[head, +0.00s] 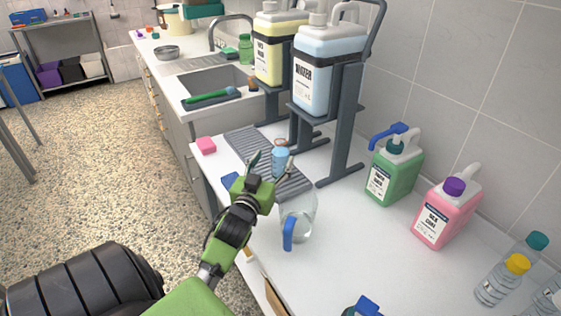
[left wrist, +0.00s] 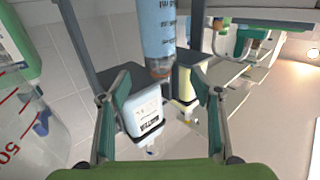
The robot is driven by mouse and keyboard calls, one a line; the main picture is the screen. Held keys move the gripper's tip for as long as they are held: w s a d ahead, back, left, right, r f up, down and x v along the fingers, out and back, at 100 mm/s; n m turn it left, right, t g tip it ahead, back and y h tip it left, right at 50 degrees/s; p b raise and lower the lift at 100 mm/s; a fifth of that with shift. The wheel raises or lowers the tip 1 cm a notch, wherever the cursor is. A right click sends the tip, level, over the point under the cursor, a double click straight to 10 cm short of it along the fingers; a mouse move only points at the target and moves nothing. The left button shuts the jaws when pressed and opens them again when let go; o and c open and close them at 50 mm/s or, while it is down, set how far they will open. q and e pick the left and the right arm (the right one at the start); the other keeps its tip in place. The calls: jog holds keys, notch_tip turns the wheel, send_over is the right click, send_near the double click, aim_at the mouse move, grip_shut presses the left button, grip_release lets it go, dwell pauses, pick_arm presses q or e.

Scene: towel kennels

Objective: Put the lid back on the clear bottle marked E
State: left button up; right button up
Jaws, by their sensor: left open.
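A small light-blue bottle (head: 280,158) with an orange-brown top stands on the grey ribbed mat. My left gripper (head: 268,164) is open beside it. In the left wrist view, which is upside down, the bottle (left wrist: 156,32) shows dark print and lies ahead between the open fingers (left wrist: 158,88); I cannot tell if they touch it. Clear bottles with a yellow cap (head: 497,281) and a teal cap (head: 530,251) stand at the right. No letter E is readable on any bottle, and I cannot pick out a loose lid. My right gripper is out of view.
A clear jug (head: 299,216) with a blue handle stands close beside my left gripper. Grey stands hold the water (head: 326,70) and yellow (head: 277,48) containers behind the mat (head: 250,143). Green (head: 395,172) and pink (head: 446,212) jugs line the wall. A pink sponge (head: 206,145) lies left.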

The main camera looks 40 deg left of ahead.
aim_at(277, 158)
pick_arm(q)
notch_tip(277, 158, down, 3)
jog(key=shift+r, duration=0.15)
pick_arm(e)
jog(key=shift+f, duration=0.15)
pick_arm(q)
jog(key=shift+w+a+r, duration=0.15)
jog(key=shift+w+r, duration=0.05)
jog(key=shift+w, duration=0.25)
jog(key=shift+w+a+f, duration=0.1)
jog(key=shift+w+f, duration=0.05)
jog(key=shift+w, duration=0.15)
jog(key=x, duration=0.6)
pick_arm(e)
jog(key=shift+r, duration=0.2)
pick_arm(q)
jog(key=shift+c, duration=0.3)
jog(key=c, duration=1.5)
